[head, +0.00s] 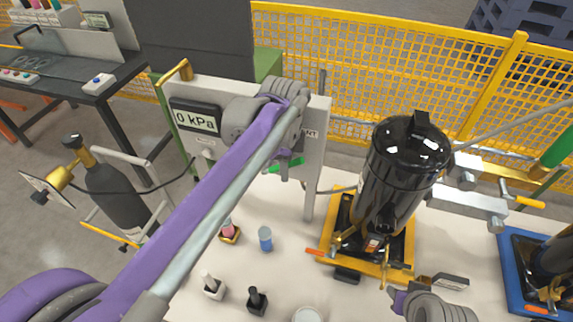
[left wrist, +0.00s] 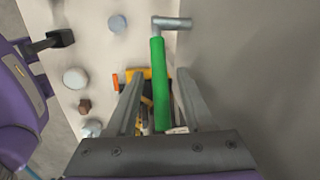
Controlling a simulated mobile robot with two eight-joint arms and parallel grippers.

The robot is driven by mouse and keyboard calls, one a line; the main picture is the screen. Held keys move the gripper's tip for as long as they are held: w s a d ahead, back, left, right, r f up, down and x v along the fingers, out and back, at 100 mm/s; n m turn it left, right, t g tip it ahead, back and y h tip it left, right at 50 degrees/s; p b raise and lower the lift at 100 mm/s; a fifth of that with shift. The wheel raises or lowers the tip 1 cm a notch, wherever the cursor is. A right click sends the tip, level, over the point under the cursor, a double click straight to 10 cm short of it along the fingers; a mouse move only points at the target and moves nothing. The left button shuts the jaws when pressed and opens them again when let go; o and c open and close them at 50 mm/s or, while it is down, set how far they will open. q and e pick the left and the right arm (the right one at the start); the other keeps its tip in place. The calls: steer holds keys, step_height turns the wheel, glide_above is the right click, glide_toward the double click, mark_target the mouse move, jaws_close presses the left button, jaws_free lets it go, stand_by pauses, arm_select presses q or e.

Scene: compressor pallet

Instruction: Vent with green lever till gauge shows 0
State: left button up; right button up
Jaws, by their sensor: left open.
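The gauge (head: 195,118) on the grey panel (head: 316,150) reads 0 kPa in the head view. The green lever (head: 287,165) sticks out low on the panel, partly hidden by my left arm. In the left wrist view the green lever (left wrist: 158,85) runs lengthwise between the two fingers of my left gripper (left wrist: 160,74). The fingers are apart, with gaps visible on both sides of the lever. A grey elbow pipe (left wrist: 172,23) sits at the lever's far end. My right gripper (head: 428,290) is at the bottom right of the head view; its jaw state is unclear.
A black compressor (head: 405,165) stands on a yellow pallet base (head: 340,222) right of the panel. Several small items, including a blue cylinder (head: 265,239) and a black block (head: 257,301), stand on the pale table. A blue base (head: 515,245) is at the right edge. Yellow fencing (head: 400,55) runs behind.

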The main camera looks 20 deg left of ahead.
arm_select(q)
steer(key=shift+f, duration=0.1)
jaws_close()
stand_by(1.4)
